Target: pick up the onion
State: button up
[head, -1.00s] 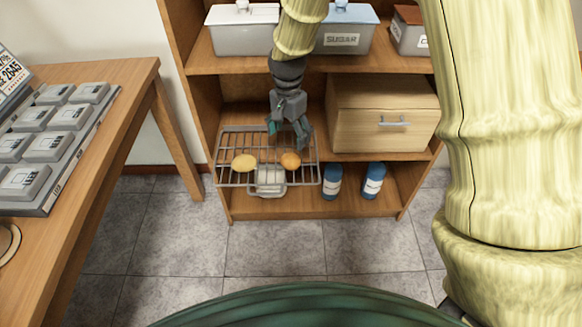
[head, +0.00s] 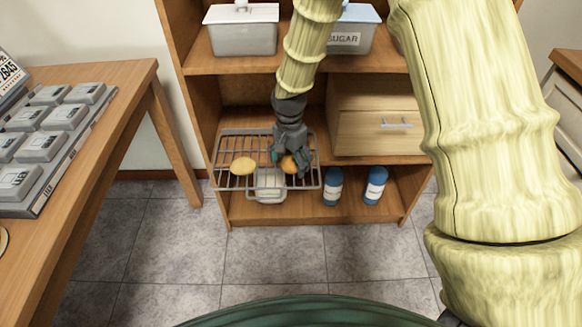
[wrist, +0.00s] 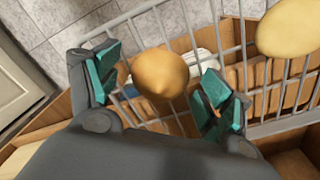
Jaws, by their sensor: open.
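The onion (head: 288,164), orange-brown and round, lies on a wire rack (head: 230,186) that juts from the shelf unit. In the wrist view the onion (wrist: 160,73) shows a small pointed tip. My gripper (head: 291,168) is at the onion, coming down from above and partly hiding it in the head view. In the wrist view my gripper (wrist: 160,78) is open, with one teal-padded finger on each side of the onion. A gap shows at the left finger; the right finger is close, and I cannot tell whether it touches.
A yellow oval item (head: 242,166) lies on the rack left of the onion, clear of my gripper. A pale container (head: 269,185) sits below the rack. A wooden drawer box (head: 378,120) stands right of it, with two blue bottles (head: 333,187) below. A shelf edge is above.

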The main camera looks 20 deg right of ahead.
jog(key=shift+f, duration=0.35)
jog(key=c, duration=1.2)
jog(key=shift+r, duration=0.1)
